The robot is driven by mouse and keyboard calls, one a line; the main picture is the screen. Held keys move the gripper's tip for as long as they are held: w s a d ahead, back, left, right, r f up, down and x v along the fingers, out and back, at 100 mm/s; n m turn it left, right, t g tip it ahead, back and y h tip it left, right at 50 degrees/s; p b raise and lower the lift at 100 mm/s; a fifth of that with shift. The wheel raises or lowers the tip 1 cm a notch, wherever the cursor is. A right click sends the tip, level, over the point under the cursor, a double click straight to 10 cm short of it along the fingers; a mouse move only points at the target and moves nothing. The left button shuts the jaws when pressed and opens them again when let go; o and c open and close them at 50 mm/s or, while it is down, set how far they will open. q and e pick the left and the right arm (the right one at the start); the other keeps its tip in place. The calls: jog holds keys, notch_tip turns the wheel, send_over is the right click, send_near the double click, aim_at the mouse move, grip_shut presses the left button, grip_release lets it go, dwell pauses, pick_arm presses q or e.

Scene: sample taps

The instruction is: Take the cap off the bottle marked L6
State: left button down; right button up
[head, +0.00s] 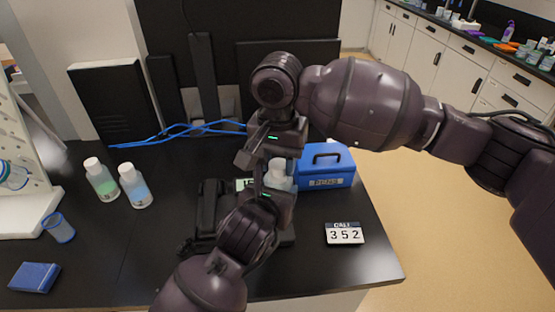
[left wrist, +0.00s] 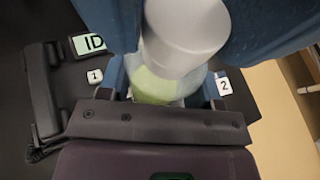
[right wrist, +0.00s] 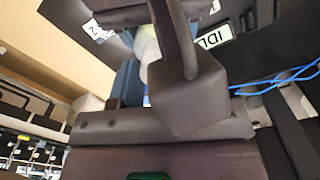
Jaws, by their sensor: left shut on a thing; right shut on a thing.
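A bottle with a white cap and pale green contents (left wrist: 152,88) stands upright between my two grippers; its mark cannot be read. In the left wrist view its white cap (left wrist: 187,28) fills the top middle, with blue finger surfaces on both sides. In the head view my left gripper (head: 277,186) is shut on the bottle from the near side. My right gripper (head: 268,152) comes down from above and is shut at the cap. Its fingertips and their contact are mostly hidden; the right wrist view shows only a pale strip behind grey parts.
Two more white-capped bottles, green (head: 104,184) and blue (head: 136,190), stand at the left. A blue box (head: 326,170) and a number card (head: 344,233) are at the right. A dark device with an ID display (left wrist: 90,43) lies beside the held bottle. Blue cables (head: 185,130) run behind.

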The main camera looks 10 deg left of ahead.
jog(key=o, duration=1)
jog(key=shift+a+r, duration=0.1)
jog(key=shift+a, duration=0.15)
jog(key=shift+d+r, duration=0.1)
jog(key=shift+r, duration=2.15)
jog(key=shift+c, duration=0.3)
jog(key=shift+d+r, duration=0.2)
jog(key=shift+r, duration=0.6)
jog(key=shift+d+r, duration=0.15)
jog(key=shift+r, duration=0.6)
jog(key=shift+f, duration=3.9)
